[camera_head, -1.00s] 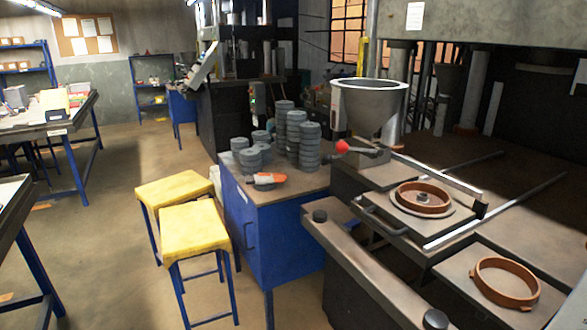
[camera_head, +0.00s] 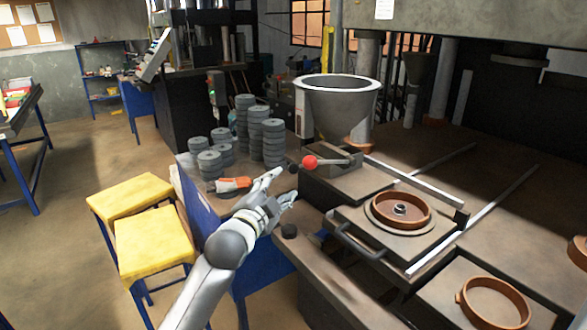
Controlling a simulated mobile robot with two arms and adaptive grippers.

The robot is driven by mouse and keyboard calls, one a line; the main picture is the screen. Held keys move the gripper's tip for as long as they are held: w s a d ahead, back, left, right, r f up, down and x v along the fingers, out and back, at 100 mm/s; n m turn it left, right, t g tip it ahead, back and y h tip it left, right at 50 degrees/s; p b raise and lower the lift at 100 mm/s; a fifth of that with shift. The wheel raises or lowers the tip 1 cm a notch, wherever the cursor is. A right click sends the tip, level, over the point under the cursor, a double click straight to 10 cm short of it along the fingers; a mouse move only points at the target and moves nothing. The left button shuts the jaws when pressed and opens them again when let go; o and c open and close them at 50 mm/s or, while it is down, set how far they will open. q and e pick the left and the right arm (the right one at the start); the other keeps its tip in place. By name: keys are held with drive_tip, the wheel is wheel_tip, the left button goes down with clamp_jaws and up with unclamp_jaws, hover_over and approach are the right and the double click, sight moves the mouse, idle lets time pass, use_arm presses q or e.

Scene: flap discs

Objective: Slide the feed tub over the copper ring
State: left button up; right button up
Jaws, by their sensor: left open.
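The feed tub looks to be the large grey metal funnel (camera_head: 338,105), upright on a low base at the back of the press bench. A lever with a red ball knob (camera_head: 309,162) sticks out left from its base. A copper-brown ring (camera_head: 376,212) lies on a round plate on the handled slab, in front and to the right of the funnel. My left gripper (camera_head: 287,185) is open and empty, with its fingers pointing toward the red knob, a little left of and below it in the picture. My right gripper is out of view.
Stacks of grey discs (camera_head: 273,145) and an orange-and-grey tool (camera_head: 234,184) are on the blue cabinet. Another brown ring (camera_head: 466,299) lies at the lower right, with part of one more at the right edge. Yellow stools (camera_head: 150,240) stand at left. Metal rails (camera_head: 470,222) cross the bench.

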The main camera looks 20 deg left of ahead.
sight(291, 171)
use_arm(q)
drive_tip(key=w, duration=0.3)
drive_tip(key=w+p, duration=0.1)
drive_tip(key=w, duration=0.4)
drive_tip(key=shift+w+d+r+p, duration=0.1)
drive_tip(key=shift+w+d+p, duration=0.25)
drive_tip(key=shift+p, duration=0.05)
drive_tip(key=shift+w, duration=0.9)
drive_tip(key=shift+d, duration=0.1)
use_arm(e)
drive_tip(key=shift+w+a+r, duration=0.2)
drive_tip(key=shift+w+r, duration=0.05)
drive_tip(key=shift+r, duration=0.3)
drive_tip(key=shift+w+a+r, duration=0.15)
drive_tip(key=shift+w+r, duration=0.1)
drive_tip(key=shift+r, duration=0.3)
use_arm(q)
drive_tip(key=shift+c, duration=0.5)
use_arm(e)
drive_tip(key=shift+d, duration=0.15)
use_arm(q)
clamp_jaws()
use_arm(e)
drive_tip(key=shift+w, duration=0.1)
